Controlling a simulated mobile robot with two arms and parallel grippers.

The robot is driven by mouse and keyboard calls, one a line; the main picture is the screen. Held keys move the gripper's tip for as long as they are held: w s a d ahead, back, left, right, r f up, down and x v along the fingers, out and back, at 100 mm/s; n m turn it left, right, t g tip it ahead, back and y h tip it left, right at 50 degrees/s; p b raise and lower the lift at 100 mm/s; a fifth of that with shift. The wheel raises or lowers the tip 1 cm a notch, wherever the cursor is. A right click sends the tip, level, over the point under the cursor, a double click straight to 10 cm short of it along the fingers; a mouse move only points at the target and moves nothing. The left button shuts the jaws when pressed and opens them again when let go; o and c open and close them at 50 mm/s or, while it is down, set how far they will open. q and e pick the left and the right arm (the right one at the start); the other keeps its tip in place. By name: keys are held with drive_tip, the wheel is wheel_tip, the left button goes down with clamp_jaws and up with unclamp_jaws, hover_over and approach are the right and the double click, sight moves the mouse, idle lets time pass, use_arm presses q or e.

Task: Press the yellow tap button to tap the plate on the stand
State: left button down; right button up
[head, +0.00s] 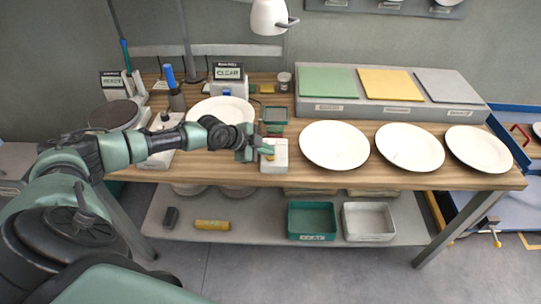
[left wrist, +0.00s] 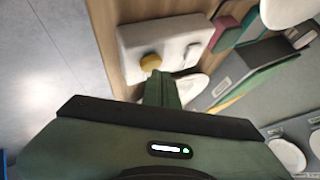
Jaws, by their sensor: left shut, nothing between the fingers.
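A small white control box (head: 279,160) stands at the front of the wooden table. In the left wrist view the box (left wrist: 135,38) carries a round yellow button (left wrist: 151,61) and a pale lever beside it. My left gripper (head: 266,149) is shut and empty at the box, largely covering the button in the head view. In the left wrist view its closed green fingertips (left wrist: 160,76) are right by the button's edge; I cannot tell whether they touch it. A white plate (head: 220,110) sits in front of the device with the CLEAR display (head: 228,73). My right gripper is out of view.
Three white plates (head: 334,146) lie along the table's right half. Behind them is a grey rack (head: 329,107) with green, yellow and grey pads. A small dark green block-like item (head: 274,115) stands behind the box. A lower shelf holds two bins (head: 312,221).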

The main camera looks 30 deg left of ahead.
sight(268, 158)
use_arm(q)
drive_tip(key=shift+r, duration=0.5)
wheel_tip(268, 158, up, 5)
drive_tip(key=p, duration=0.4)
idle(0.4)
idle(0.4)
